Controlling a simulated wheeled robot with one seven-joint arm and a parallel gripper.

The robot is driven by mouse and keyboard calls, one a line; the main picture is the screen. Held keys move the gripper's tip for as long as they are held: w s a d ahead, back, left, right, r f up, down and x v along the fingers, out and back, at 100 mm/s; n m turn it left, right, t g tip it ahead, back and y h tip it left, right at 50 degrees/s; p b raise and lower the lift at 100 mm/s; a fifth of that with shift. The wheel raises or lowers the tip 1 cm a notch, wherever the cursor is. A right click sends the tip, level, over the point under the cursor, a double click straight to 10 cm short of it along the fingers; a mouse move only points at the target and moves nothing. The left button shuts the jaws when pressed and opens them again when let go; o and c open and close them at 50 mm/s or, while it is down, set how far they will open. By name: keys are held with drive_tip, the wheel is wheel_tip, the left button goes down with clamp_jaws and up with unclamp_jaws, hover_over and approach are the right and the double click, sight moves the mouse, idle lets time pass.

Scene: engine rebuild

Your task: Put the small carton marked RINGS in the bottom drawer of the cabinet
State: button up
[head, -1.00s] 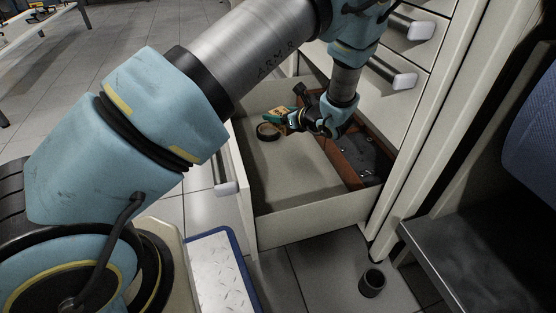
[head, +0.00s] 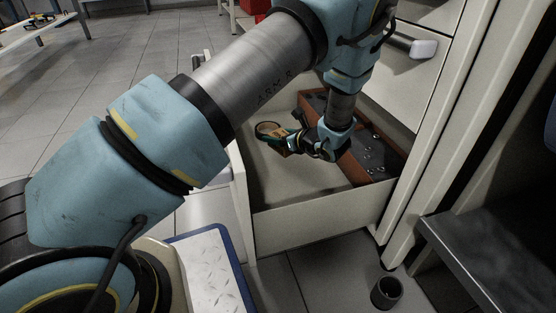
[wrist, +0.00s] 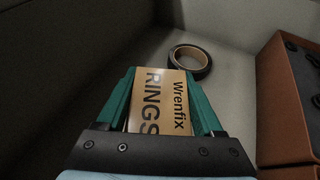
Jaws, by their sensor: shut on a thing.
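The small tan carton marked RINGS (wrist: 160,98) is between the green fingers of my gripper (wrist: 163,85) in the wrist view. My gripper is shut on it. In the head view my gripper (head: 291,142) is inside the open bottom drawer (head: 320,218) of the cabinet (head: 445,110), with the carton (head: 282,134) showing small at its fingertips. Whether the carton touches the drawer floor I cannot tell.
A dark roll of tape (wrist: 190,63) lies on the drawer floor beyond the carton. A brown tray (head: 347,165) with small metal parts fills the drawer's right side. The drawer's front left floor is clear. A dark cup (head: 386,292) stands on the room floor.

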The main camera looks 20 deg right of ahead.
sight(290, 154)
wheel_tip(290, 154, down, 7)
drive_tip(key=b, duration=0.3)
drive_tip(key=shift+r, duration=0.3)
drive_tip(key=o, duration=1.4)
drive_tip(key=shift+o, duration=0.2)
drive_tip(key=shift+s+r, duration=0.1)
drive_tip(key=p+v, duration=0.4)
drive_tip(key=v, duration=0.2)
drive_tip(key=shift+s+r, duration=0.15)
drive_tip(key=shift+s+d, duration=0.1)
drive_tip(key=shift+s, duration=0.35)
